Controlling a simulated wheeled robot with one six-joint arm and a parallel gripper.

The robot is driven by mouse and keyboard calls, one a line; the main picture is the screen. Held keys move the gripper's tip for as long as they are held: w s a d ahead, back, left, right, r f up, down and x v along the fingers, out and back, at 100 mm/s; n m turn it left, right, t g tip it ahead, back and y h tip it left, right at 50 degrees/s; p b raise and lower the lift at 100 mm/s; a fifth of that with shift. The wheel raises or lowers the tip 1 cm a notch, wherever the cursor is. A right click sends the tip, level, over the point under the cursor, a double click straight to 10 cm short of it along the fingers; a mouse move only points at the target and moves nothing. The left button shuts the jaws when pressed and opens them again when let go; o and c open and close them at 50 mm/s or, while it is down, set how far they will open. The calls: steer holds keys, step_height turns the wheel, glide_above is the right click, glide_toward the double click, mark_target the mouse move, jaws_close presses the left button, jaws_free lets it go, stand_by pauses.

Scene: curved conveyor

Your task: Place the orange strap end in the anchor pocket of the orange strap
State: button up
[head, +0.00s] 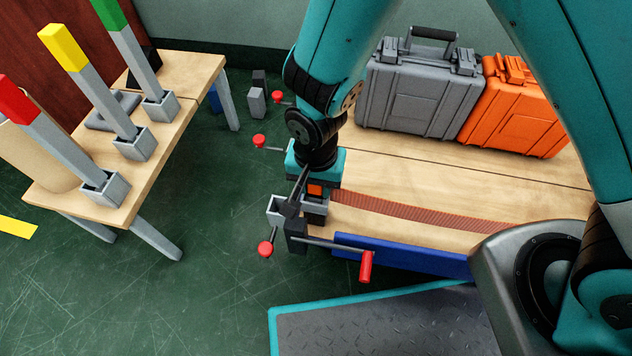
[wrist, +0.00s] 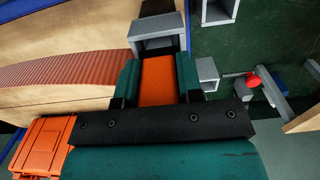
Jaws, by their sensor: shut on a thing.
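My gripper (head: 316,188) is at the left edge of the wooden table, shut on the orange strap end (head: 315,188). In the wrist view the orange strap end (wrist: 157,82) shows as a block between my two teal fingers (wrist: 158,84). The ribbed red-brown strap (head: 420,208) runs across the table to my gripper. A grey open-topped pocket (wrist: 165,46) lies just beyond the strap end in the wrist view. I cannot tell whether the end touches it. In the head view a grey pocket (head: 315,207) shows below my gripper, partly hidden.
Another grey pocket (head: 275,208) and levers with red knobs (head: 265,249) stick out at the table edge. A grey case (head: 415,95) and an orange case (head: 512,110) stand at the back. A side table (head: 150,150) holds posts with red, yellow and green tops.

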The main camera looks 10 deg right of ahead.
steer(key=shift+f, duration=0.15)
steer(key=o, duration=1)
step_height(320, 180, up, 13)
steer(key=p, duration=0.7)
steer(key=shift+f, duration=0.2)
steer(key=s+d+r+n+y, duration=0.1)
steer(key=s+d+r+n, duration=0.2)
steer(key=r, duration=0.4)
steer(key=s+d+r+n+y, duration=0.1)
steer(key=s+d+r+n, duration=0.2)
steer(key=r, duration=0.5)
steer(key=s+d+r+n+y, duration=0.2)
steer(key=s+d+r+n, duration=0.2)
steer(key=r, duration=0.3)
steer(key=shift+r+n, duration=0.15)
steer(key=shift+n, duration=0.45)
